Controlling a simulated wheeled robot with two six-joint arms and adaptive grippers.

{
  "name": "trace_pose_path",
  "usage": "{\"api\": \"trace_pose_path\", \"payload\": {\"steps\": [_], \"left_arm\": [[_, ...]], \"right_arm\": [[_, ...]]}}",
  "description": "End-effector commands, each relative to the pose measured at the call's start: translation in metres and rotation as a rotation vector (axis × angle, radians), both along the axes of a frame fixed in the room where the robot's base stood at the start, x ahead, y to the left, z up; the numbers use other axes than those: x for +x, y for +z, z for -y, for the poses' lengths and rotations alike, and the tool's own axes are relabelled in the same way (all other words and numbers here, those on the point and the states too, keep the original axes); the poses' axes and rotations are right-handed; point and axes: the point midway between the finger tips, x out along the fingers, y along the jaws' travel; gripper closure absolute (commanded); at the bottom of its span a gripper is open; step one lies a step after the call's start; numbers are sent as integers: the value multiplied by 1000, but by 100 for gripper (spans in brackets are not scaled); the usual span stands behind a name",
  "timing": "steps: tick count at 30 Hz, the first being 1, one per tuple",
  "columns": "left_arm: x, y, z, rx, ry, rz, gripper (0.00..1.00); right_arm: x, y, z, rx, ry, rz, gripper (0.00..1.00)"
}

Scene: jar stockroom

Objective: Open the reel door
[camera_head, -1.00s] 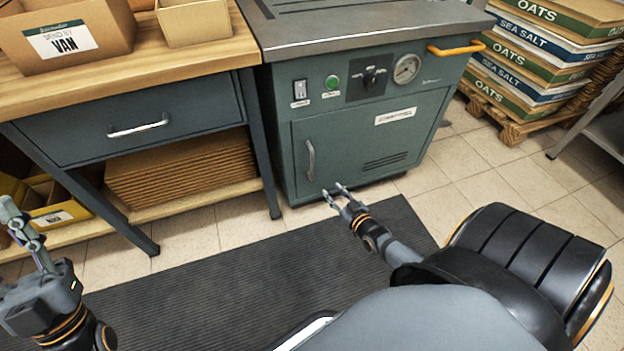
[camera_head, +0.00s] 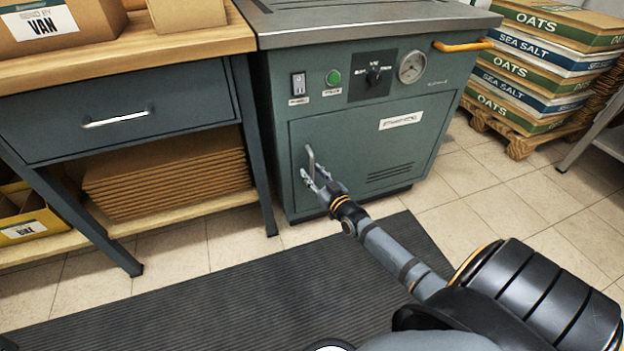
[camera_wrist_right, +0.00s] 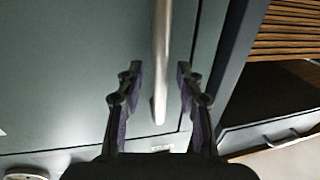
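The reel door (camera_head: 355,150) is the green front panel of the machine cabinet, and it is closed. Its vertical metal handle (camera_head: 310,161) is at the door's left side. My right gripper (camera_head: 313,178) is at the lower part of the handle. In the right wrist view the handle (camera_wrist_right: 161,60) runs down between the two open fingers of my right gripper (camera_wrist_right: 157,78), with a gap on each side. The left gripper is not in view.
A workbench with a drawer (camera_head: 118,118) and flattened cardboard (camera_head: 165,178) stands left of the cabinet. A dark ribbed mat (camera_head: 220,285) lies on the floor in front.

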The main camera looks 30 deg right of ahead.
Motion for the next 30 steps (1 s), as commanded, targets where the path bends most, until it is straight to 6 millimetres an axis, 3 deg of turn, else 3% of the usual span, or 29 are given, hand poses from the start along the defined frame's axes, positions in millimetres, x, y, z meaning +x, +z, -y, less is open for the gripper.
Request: {"api": "trace_pose_path", "payload": {"steps": [11,19,30], "left_arm": [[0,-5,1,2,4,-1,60],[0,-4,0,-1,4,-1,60],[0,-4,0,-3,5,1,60]], "right_arm": [[8,0,0,0,0,-2,65],[8,0,0,-1,0,-1,100],[8,0,0,-1,0,-1,100]]}}
